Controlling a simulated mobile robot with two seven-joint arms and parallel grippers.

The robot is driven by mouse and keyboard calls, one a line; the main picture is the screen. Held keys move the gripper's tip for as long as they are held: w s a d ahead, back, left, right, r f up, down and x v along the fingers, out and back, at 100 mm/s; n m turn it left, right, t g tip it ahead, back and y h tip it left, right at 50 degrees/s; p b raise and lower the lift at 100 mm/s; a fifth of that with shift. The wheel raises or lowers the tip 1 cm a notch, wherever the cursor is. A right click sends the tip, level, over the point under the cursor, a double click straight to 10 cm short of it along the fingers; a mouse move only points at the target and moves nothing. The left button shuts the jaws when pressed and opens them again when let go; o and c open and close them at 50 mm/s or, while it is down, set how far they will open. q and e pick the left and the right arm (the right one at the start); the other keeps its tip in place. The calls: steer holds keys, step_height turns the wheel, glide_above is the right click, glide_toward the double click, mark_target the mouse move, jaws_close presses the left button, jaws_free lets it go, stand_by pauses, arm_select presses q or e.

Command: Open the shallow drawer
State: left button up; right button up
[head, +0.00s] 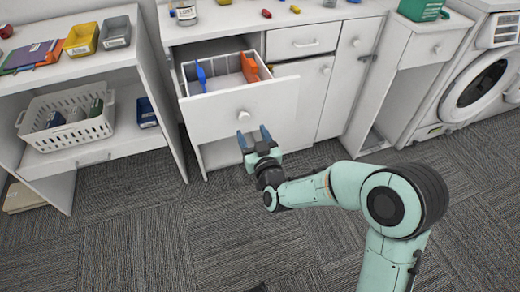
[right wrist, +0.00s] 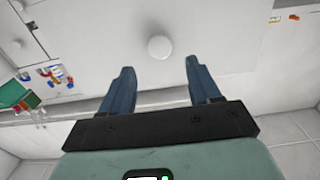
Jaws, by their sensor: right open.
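A white drawer (head: 212,118) with a round knob (head: 243,115) is pulled out of the white cabinet. Inside it is a divided tray with a blue item (head: 201,75) and an orange item (head: 250,68). To its right, a lower-fronted drawer (head: 283,46) with a bar handle is closed. My right gripper (head: 253,135) is open and empty, just in front of the open drawer's front, near its knob. In the right wrist view the knob (right wrist: 160,47) lies a little beyond the gap between the open fingers (right wrist: 159,66), not gripped. My left gripper is not in view.
A shelf unit (head: 70,70) with a white basket (head: 68,137) and bins stands at left. Small items lie on the cabinet top. A door (head: 305,92) and a washing machine (head: 480,85) are at right. The carpet floor (head: 130,235) in front is clear.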

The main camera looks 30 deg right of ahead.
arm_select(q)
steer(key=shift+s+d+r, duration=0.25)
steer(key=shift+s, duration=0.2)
arm_select(e)
steer(key=v, duration=0.7)
